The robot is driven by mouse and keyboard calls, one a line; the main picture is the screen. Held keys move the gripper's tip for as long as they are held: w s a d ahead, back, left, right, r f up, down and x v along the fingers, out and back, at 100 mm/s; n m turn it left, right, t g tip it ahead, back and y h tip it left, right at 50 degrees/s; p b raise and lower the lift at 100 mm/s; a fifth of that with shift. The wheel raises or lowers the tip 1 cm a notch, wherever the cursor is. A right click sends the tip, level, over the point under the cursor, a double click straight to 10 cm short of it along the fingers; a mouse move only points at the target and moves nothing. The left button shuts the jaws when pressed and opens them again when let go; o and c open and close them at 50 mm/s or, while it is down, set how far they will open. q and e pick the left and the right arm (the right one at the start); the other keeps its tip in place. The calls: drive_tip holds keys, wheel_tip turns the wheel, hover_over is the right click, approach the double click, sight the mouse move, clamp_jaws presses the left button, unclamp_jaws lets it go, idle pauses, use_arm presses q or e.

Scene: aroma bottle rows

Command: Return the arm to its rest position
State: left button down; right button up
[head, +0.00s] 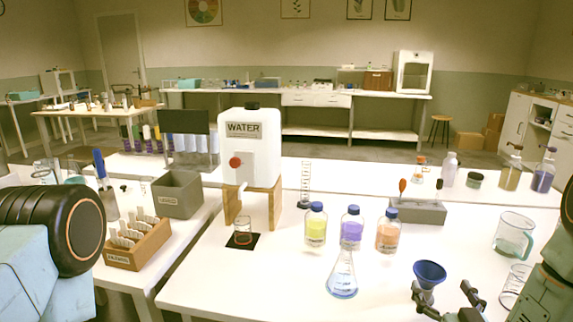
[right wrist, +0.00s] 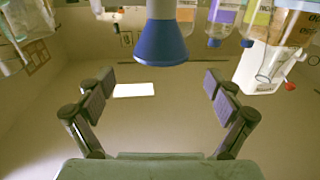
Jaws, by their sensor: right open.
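My right gripper (head: 443,293) is at the bottom right of the head view, low at the table's front, just below a blue funnel (head: 429,270). Its two fingers are spread with nothing between them. In the right wrist view, where the scene appears upside down, the open gripper (right wrist: 157,95) also shows empty, with the blue funnel (right wrist: 161,42) beyond the fingertips. Three blue-capped bottles stand in a row: yellow (head: 316,228), purple (head: 351,230) and orange (head: 388,233). My left arm shows at the left edge; its gripper is out of view.
A conical flask (head: 342,279) stands in front of the bottles. A glass jug (head: 513,236) and a beaker (head: 515,285) stand near the right arm. A grey holder (head: 417,211) is behind. A white water tank (head: 250,150) stands left over a small beaker (head: 243,230).

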sight(434, 272)
drive_tip(key=w, duration=0.4)
drive_tip(key=shift+d, duration=0.2)
drive_tip(key=shift+w+r, duration=0.2)
drive_tip(key=shift+r+p, duration=0.2)
drive_tip(key=shift+p, duration=0.1)
